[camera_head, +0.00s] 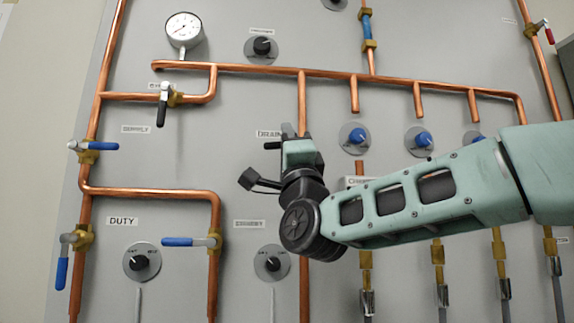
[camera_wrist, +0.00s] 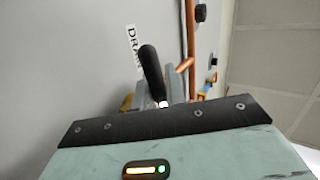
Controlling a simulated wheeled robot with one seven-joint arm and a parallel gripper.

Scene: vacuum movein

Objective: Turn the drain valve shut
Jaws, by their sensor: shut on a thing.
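The drain valve's black lever handle (camera_head: 272,146) sticks out to the left of my gripper in the head view, beside the DRAIN label (camera_head: 268,133). It lies about level, across the upright copper pipe (camera_head: 302,100). In the wrist view the black handle (camera_wrist: 150,68) rises from between the grey fingers, with the DRAIN label (camera_wrist: 134,50) beside it. My gripper (camera_head: 299,150) is at the valve and shut on the handle. The valve body is mostly hidden behind my gripper; a bit of brass (camera_wrist: 126,103) shows in the wrist view.
A gauge (camera_head: 184,30) and a black-handled valve (camera_head: 164,104) are at upper left. Blue-handled valves (camera_head: 98,146) are further left and below. Blue knobs (camera_head: 354,136) and short pipe stubs are close on the right. A black knob (camera_head: 271,263) is below.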

